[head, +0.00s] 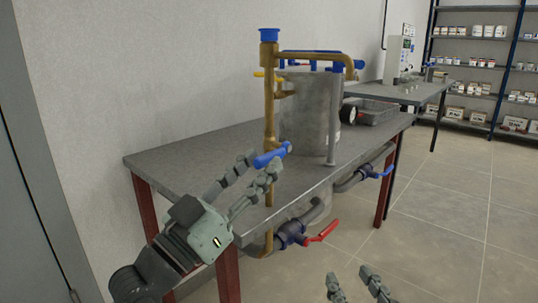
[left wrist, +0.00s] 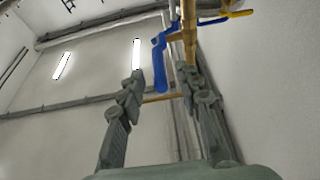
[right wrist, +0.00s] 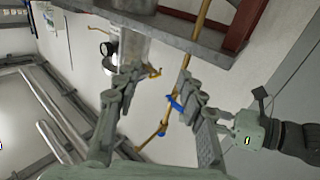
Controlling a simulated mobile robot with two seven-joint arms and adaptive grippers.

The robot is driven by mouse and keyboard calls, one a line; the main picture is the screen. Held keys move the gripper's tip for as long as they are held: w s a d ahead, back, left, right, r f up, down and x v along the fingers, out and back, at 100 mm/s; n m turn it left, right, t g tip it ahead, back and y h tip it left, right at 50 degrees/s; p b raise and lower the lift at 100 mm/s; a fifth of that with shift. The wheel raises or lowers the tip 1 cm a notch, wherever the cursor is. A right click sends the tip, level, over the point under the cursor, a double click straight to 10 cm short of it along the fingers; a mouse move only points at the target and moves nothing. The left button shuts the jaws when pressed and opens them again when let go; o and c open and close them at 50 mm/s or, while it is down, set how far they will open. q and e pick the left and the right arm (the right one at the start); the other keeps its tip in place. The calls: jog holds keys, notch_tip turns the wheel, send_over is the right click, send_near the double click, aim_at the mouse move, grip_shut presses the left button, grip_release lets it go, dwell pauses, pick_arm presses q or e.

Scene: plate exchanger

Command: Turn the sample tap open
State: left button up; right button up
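A brass pipe (head: 269,110) stands upright at the near side of a metal tank, with a blue lever (head: 270,157) low on it and a yellow lever (head: 259,74) higher up. No label shows which is the sample tap. My left gripper (head: 260,166) is open, its fingers beside the blue lever. In the left wrist view the blue lever (left wrist: 160,62) hangs between and just beyond the open fingertips; contact cannot be told. The yellow lever (left wrist: 238,14) is at the top right there. My right gripper (head: 351,277) is open and empty, low in front of the table.
The grey metal tank (head: 305,108) stands on a table (head: 190,160) against the wall. The floor at right is clear.

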pick_arm(q)
jog(key=shift+x, duration=1.45)
pick_arm(e)
jog(key=shift+w+d+f+g+h, duration=0.1)
jog(key=shift+d+f+g+h, duration=0.1)
jog(key=shift+f, duration=0.25)
jog(key=shift+d+f+g+h, duration=0.1)
jog(key=shift+d+f+g, duration=0.1)
jog(key=shift+f, duration=0.25)
pick_arm(q)
grip_shut()
